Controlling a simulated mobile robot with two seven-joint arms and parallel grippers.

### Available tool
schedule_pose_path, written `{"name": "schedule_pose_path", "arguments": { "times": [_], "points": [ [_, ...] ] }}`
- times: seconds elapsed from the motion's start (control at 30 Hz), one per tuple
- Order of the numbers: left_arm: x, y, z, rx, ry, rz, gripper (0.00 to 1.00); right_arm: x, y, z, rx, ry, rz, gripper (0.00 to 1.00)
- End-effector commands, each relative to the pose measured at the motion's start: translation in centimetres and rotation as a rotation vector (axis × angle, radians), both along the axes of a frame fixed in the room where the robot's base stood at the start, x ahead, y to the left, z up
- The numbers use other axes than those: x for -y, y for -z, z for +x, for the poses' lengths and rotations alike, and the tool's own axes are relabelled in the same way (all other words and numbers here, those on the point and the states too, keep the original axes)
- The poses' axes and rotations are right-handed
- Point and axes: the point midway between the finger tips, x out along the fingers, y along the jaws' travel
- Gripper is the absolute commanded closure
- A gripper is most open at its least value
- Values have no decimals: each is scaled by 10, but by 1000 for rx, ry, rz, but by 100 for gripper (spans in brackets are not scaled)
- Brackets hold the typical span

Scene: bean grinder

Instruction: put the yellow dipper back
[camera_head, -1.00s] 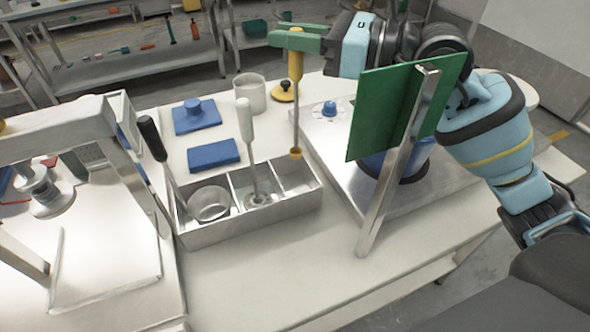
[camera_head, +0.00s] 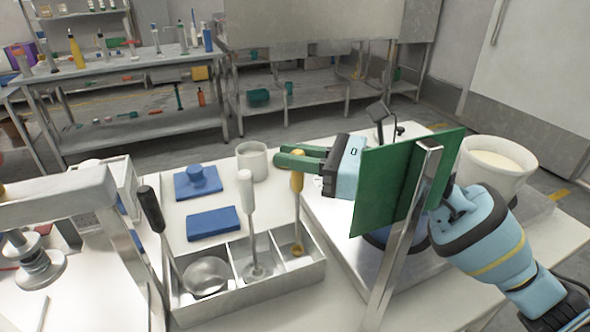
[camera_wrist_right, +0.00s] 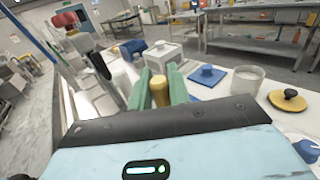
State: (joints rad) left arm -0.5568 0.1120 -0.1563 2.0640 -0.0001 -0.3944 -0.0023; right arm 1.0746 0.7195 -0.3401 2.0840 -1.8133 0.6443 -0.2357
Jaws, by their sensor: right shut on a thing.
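The yellow dipper (camera_head: 297,183) stands nearly upright, its yellow handle on top and its small yellow cup (camera_head: 297,250) low inside the right compartment of the grey metal tray (camera_head: 250,292). I cannot tell if the cup touches the bottom. My right gripper (camera_head: 288,159), with green fingers, is shut on the handle's top. The handle also shows between the fingers in the right wrist view (camera_wrist_right: 160,92). A black-handled ladle (camera_head: 152,210) stands in the left compartment and a white-handled tool (camera_head: 247,195) in the middle one. My left gripper is out of view.
A green panel on a metal post (camera_head: 405,240) stands close to my right arm. Blue blocks (camera_head: 214,223) and a light cup (camera_head: 252,161) stand behind the tray. A white bucket (camera_head: 495,165) is at right, a grey-framed machine (camera_head: 60,216) at left.

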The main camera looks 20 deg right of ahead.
Motion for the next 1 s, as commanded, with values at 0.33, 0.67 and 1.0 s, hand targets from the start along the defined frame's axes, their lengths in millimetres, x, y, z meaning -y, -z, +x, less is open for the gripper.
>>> {"name": "schedule_pose_path", "arguments": {
  "times": [0.33,0.67,1.0],
  "points": [
    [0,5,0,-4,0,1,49,0,25,0,0,1,0,100],
    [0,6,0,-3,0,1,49,0,28,0,-1,0,0,67],
    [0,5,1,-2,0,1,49,0,27,0,-1,0,1,60]
  ]
}}
